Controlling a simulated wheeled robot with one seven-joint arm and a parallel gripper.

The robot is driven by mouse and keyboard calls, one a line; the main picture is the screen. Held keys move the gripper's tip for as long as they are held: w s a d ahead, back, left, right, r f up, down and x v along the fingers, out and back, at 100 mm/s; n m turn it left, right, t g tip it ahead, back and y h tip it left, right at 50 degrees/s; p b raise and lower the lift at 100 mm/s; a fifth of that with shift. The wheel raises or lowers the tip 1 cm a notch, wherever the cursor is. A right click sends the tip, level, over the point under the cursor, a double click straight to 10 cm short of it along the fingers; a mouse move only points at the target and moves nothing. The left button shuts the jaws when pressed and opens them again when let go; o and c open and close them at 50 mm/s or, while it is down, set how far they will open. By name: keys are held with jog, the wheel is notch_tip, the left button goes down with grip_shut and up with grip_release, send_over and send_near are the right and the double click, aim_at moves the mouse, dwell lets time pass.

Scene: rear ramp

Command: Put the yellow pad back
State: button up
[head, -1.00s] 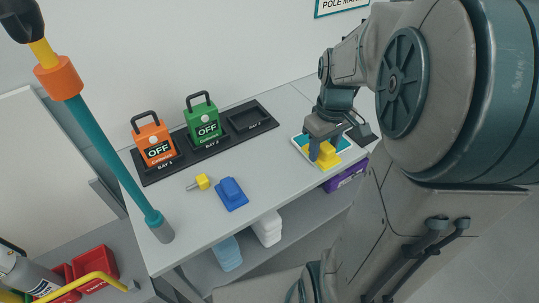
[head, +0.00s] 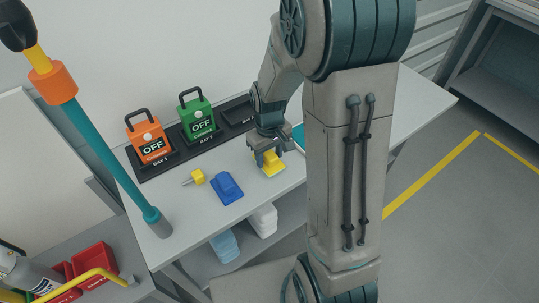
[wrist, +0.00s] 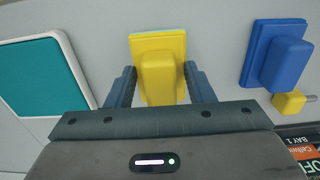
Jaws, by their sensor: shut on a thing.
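My gripper (head: 268,155) is shut on the yellow pad (head: 271,166), by the raised grip on its back. In the wrist view the yellow pad (wrist: 160,75) sits between the two fingers of my gripper (wrist: 161,88). The pad is at or just above the grey bench top; I cannot tell whether it touches. The blue pad (head: 227,189) lies to its left, apart from it, and also shows at the right of the wrist view (wrist: 283,60). The teal-and-white mat (head: 298,136) is mostly hidden behind my arm; it shows better in the wrist view (wrist: 30,78).
A small yellow piece with a metal pin (head: 198,177) lies left of the blue pad. An orange OFF block (head: 151,144) and a green OFF block (head: 197,122) stand in the black bay rack (head: 160,170). A teal pole (head: 110,155) stands at the left.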

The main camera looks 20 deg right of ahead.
aim_at(270, 154)
jog(key=shift+f, duration=0.45)
jog(key=shift+f, duration=0.1)
jog(key=shift+f, duration=0.15)
jog(key=o, duration=1)
jog(key=shift+o, duration=0.2)
notch_tip(270, 154, up, 13)
jog(key=s+r+m+t, duration=0.1)
jog(key=s+r, duration=0.1)
jog(key=s, duration=0.5)
jog(key=s+r+m+t, duration=0.2)
jog(key=s, duration=0.5)
jog(key=shift+r+m, duration=0.3)
